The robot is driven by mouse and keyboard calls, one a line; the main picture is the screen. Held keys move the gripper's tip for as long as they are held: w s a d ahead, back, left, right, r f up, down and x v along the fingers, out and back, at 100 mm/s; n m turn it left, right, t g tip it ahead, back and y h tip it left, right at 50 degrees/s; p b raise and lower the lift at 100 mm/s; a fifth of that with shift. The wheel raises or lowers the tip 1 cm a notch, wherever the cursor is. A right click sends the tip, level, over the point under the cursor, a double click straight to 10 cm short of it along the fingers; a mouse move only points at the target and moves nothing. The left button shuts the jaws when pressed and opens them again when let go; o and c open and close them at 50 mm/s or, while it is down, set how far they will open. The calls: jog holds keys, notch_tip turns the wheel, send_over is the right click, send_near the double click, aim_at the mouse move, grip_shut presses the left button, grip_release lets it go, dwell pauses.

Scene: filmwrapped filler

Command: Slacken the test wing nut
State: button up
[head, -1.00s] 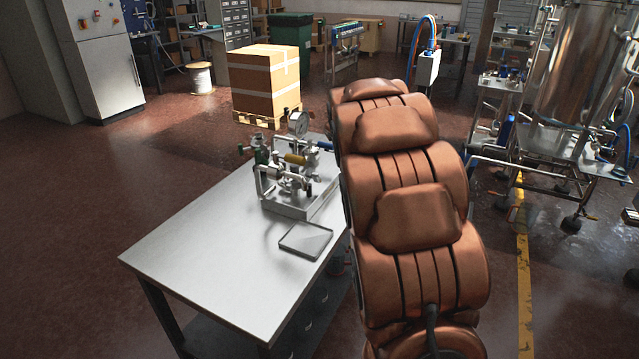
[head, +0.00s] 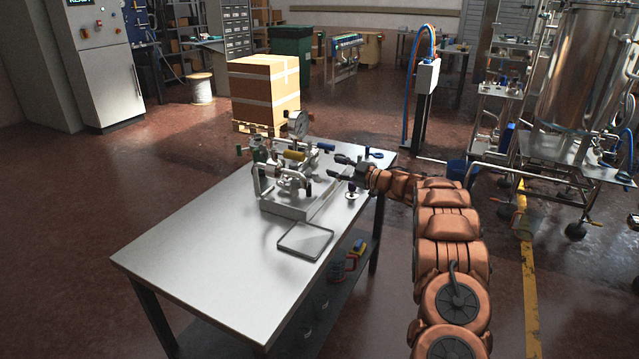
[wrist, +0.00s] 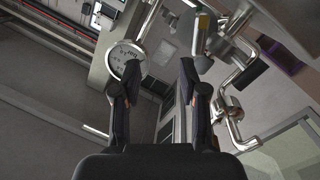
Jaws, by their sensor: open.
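A silver valve rig (head: 285,207) with pipes, a round dial gauge (head: 299,123), a yellow-sleeved part (head: 294,155) and a blue handle (head: 325,146) stands on the metal table (head: 205,245). I cannot make out which small part on it is the test wing nut. My gripper (head: 338,167) is open and empty, just to the right of the rig and pointing at it. In the wrist view, its two fingers (wrist: 160,70) are apart, with the gauge (wrist: 125,60) by the left finger and bent pipework (wrist: 232,100) to the right.
A shallow grey tray (head: 305,240) lies in front of the rig. A small dark item (head: 351,190) and a blue-handled item (head: 374,154) are near the table's right edge. The table's front left is clear. A boxed pallet (head: 264,90) stands behind.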

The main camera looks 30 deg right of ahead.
aim_at(319, 178)
jog(key=s+f+n+g+y, duration=0.1)
jog(key=s+f+y, duration=0.2)
jog(key=f, duration=0.1)
jog(key=shift+a+x, duration=0.25)
jog(key=shift+x, duration=3.8)
jog(key=shift+s, duration=0.2)
jog(key=shift+c, duration=0.4)
grip_shut()
